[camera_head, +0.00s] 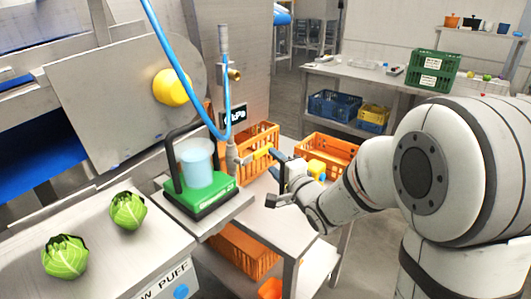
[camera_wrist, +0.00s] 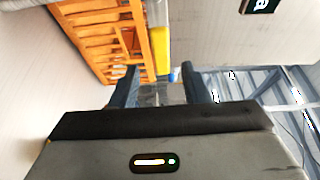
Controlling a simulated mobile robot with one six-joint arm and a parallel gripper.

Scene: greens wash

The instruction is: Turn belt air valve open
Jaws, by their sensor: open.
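The air valve (camera_head: 233,157) is a grey metal fitting at the lower end of a blue hose (camera_head: 226,110) in the head view. A yellow lever (camera_head: 262,151) sticks out from it to the right, toward my gripper. My gripper (camera_head: 276,165) is open at the lever's outer end. In the wrist view a yellow piece (camera_wrist: 161,50), which looks like the lever, lies just ahead of the gap between the dark blue fingers of the gripper (camera_wrist: 161,83). I cannot tell whether the fingers touch it.
A green scale-like base with a clear container (camera_head: 198,165) stands left of the valve. Orange crates (camera_head: 325,146) stand behind, one close by in the wrist view (camera_wrist: 100,35). Two lettuces (camera_head: 128,211) lie on the left counter. A dark kPa display (camera_head: 234,115) is above the valve.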

